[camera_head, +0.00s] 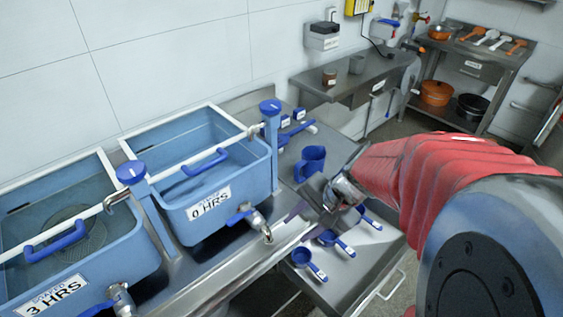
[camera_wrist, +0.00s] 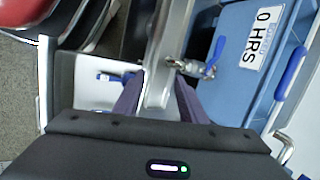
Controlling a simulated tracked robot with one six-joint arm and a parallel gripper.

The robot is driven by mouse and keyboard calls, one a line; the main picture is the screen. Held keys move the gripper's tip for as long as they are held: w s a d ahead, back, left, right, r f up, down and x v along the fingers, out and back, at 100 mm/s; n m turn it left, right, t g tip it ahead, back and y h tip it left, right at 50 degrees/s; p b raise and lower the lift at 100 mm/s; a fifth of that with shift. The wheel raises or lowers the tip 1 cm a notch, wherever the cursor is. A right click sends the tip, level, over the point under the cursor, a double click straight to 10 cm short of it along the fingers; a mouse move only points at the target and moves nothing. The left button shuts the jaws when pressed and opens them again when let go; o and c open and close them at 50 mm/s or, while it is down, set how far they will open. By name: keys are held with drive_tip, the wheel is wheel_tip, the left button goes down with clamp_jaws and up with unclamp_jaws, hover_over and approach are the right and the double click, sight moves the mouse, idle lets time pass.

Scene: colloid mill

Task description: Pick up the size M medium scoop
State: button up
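Three blue scoops lie on a pale pull-out surface (camera_head: 352,277) at the lower middle of the head view: a near one (camera_head: 309,262), a middle one (camera_head: 335,241) and a far one (camera_head: 368,218). Their size marks are too small to read, so I cannot tell which is M. My gripper (camera_head: 314,218) is above and to the left of the middle scoop, apart from it. In the wrist view its two dark purple fingers (camera_wrist: 160,103) are spread, with a metal bench edge seen between them. A blue scoop part (camera_wrist: 110,77) shows left of the fingers there.
Two blue water tanks, marked 0 HRS (camera_head: 211,201) and 3 HRS (camera_head: 52,295), stand at left with metal taps. A blue jug (camera_head: 311,162) stands on the metal bench behind my gripper. A metal shelf (camera_head: 475,67) with orange pots is at back right.

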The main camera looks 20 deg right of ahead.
drive_tip(key=w+d+f+m+t, duration=0.1)
drive_tip(key=d+f+m, duration=0.5)
drive_tip(key=d, duration=0.1)
drive_tip(key=m+t+h, duration=0.2)
drive_tip(key=m+t, duration=0.2)
drive_tip(key=m, duration=1.1)
approach(346, 246)
drive_tip(key=v, duration=0.2)
drive_tip(key=shift+s+d+r, duration=0.15)
drive_tip(key=shift+s+d, duration=0.05)
drive_tip(key=shift+s, duration=0.05)
drive_tip(key=shift+w+a, duration=0.1)
drive_tip(key=shift+x, duration=4.3)
drive_tip(key=shift+a+x, duration=0.2)
drive_tip(key=shift+x, duration=2.4)
